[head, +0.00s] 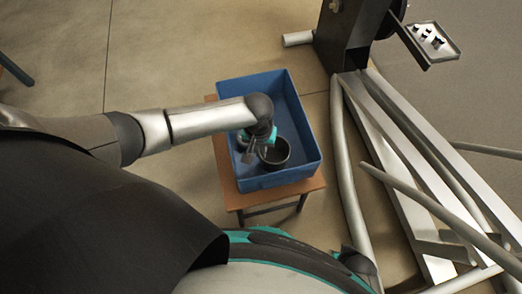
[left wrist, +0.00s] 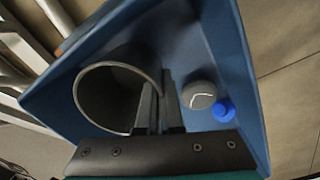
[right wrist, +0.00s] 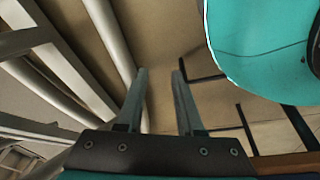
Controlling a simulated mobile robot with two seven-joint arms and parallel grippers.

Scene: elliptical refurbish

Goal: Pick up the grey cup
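The grey cup (head: 275,154) is dark, round and open at the top, inside the blue crate (head: 305,118). In the left wrist view the cup (left wrist: 108,95) opens toward the camera. My left gripper (head: 258,152) reaches down into the crate at the cup. Its fingers (left wrist: 160,90) are close together with the cup's wall between them, one finger inside the cup and one outside. I cannot tell whether the cup touches the crate floor. My right gripper (right wrist: 160,75) is open and empty, away from the crate.
The crate stands on a small wooden stool (head: 230,185). A grey round object (left wrist: 199,95) and a blue one (left wrist: 223,110) lie beside the cup. Metal beams and pipes (head: 410,150) crowd the right. Open floor (head: 170,60) lies left of the crate.

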